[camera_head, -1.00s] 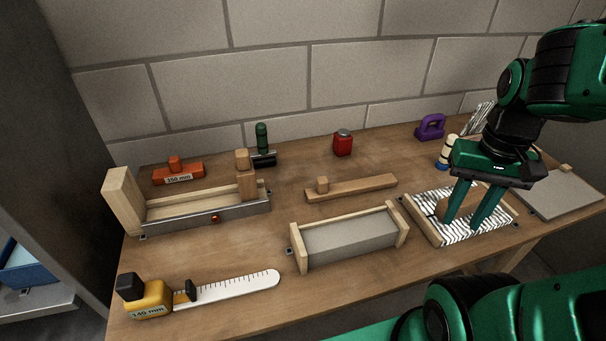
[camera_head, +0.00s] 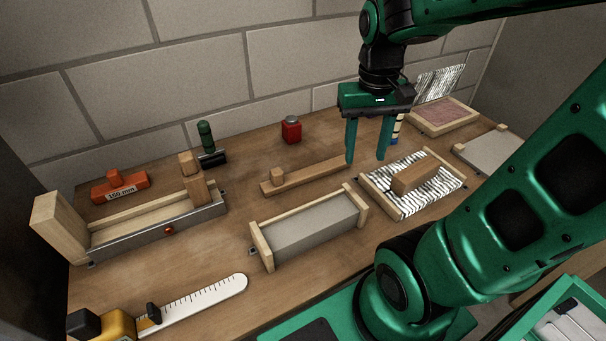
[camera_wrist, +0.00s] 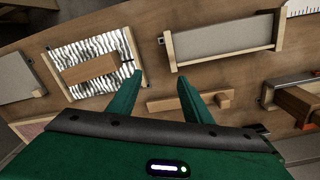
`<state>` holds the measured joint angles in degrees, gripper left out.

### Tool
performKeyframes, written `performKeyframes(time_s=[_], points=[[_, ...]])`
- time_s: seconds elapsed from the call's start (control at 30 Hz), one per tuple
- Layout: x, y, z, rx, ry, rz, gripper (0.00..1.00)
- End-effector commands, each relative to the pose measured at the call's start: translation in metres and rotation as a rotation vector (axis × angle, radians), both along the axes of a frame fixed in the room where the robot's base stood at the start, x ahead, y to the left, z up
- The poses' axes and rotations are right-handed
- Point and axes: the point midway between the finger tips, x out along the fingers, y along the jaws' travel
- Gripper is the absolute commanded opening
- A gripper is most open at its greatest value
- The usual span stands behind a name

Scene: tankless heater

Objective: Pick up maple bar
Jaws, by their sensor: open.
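Two wooden bars could be the maple bar; I cannot tell which by looks. A brown bar (camera_head: 413,179) lies on the striped tray (camera_head: 376,196), and it also shows in the wrist view (camera_wrist: 90,71). A long, low bar with a small block at its left end (camera_head: 310,175) lies on the bench, partly hidden by a finger; it also shows in the wrist view (camera_wrist: 180,103). My gripper (camera_head: 366,159) is open and empty, fingers pointing down near the long bar's right end, left of and behind the striped tray.
A grey-topped trough (camera_head: 310,226) stands in front of the long bar. A wooden box with a metal front (camera_head: 160,229) is at the left. A red bottle (camera_head: 291,131), an orange 150 mm block (camera_head: 120,187) and a framed pink pad (camera_head: 443,116) stand toward the back.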

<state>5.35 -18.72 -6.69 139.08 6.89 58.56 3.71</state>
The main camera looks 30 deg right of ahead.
Motion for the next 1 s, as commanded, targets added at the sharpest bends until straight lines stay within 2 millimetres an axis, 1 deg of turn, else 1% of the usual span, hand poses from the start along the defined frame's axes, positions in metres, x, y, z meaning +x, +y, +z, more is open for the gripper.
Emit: performKeyframes(time_s=[0.03, 0.1, 0.17, 0.2, 0.3, 0.4, 0.5, 0.6, 0.67, 0.9, 1.0], points=[[0.023, 0.013, -0.001, -0.004, 0.006, 0.05, 0.45], [0.053, 0.033, -0.002, -0.005, 0.004, 0.112, 0.45], [0.076, 0.052, -0.005, -0.003, 0.006, 0.162, 0.45], [0.09, 0.066, -0.007, 0.0, 0.005, 0.194, 0.45], [0.117, 0.097, -0.012, 0.008, 0.002, 0.26, 0.45], [0.135, 0.121, -0.018, 0.018, 0.003, 0.307, 0.45], [0.146, 0.136, -0.021, 0.024, 0.001, 0.335, 0.45], [0.15, 0.143, -0.027, 0.028, 0.002, 0.348, 0.45], [0.15, 0.144, -0.034, 0.03, 0.004, 0.349, 0.45], [0.149, 0.142, -0.068, 0.029, 0.004, 0.346, 0.45], [0.15, 0.142, -0.076, 0.028, 0.002, 0.345, 0.45]])
